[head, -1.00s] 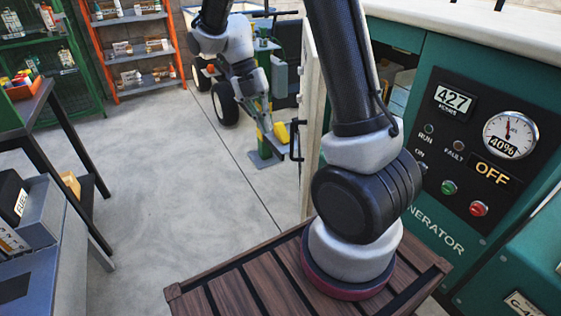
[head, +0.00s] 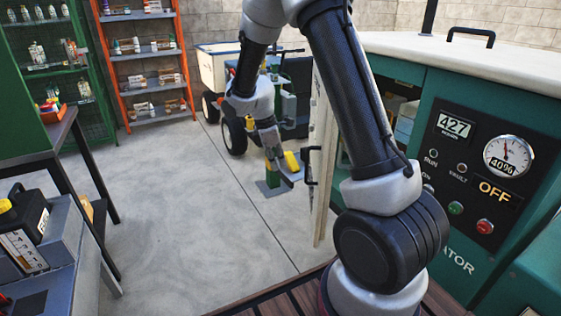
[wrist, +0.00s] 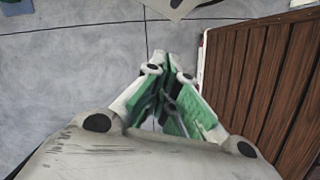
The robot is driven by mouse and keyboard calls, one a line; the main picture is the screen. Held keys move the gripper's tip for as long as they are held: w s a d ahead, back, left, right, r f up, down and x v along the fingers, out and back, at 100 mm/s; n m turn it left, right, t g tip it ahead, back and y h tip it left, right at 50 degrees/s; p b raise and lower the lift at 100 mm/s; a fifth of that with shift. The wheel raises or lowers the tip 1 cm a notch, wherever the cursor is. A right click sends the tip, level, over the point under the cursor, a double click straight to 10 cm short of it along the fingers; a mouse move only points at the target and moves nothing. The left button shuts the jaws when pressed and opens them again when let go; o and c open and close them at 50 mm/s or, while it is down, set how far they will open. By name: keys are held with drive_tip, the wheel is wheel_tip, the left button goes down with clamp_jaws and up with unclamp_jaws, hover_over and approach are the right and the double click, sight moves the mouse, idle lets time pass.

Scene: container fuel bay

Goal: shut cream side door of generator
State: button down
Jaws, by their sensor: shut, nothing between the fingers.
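The generator (head: 470,120) is a green cabinet with a cream top at the right in the head view. Its cream side door (head: 322,190) stands open, seen nearly edge-on, partly hidden behind my arm. A black handle (head: 309,166) sticks out from its left face. The opening behind shows to the right of my arm. My gripper reaches down to the left of the door, near the handle in the picture; its fingertips are hard to make out there. In the wrist view my gripper (wrist: 170,70) has its green-padded fingers together with nothing between them. Contact with the door cannot be told.
A wheeled cart (head: 215,75) and a green post with a flat base (head: 270,187) stand behind my arm. An orange shelf (head: 145,60) and green rack (head: 45,75) are at the back left. A grey bench (head: 70,235) is at lower left. Concrete floor between is clear.

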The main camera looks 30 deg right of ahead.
drive_tip(key=s+d+f, duration=0.1)
drive_tip(key=d+f, duration=0.4)
drive_tip(key=f, duration=0.1)
drive_tip(key=shift+s+d+f, duration=0.15)
drive_tip(key=shift+s+f, duration=0.1)
drive_tip(key=shift+s, duration=0.1)
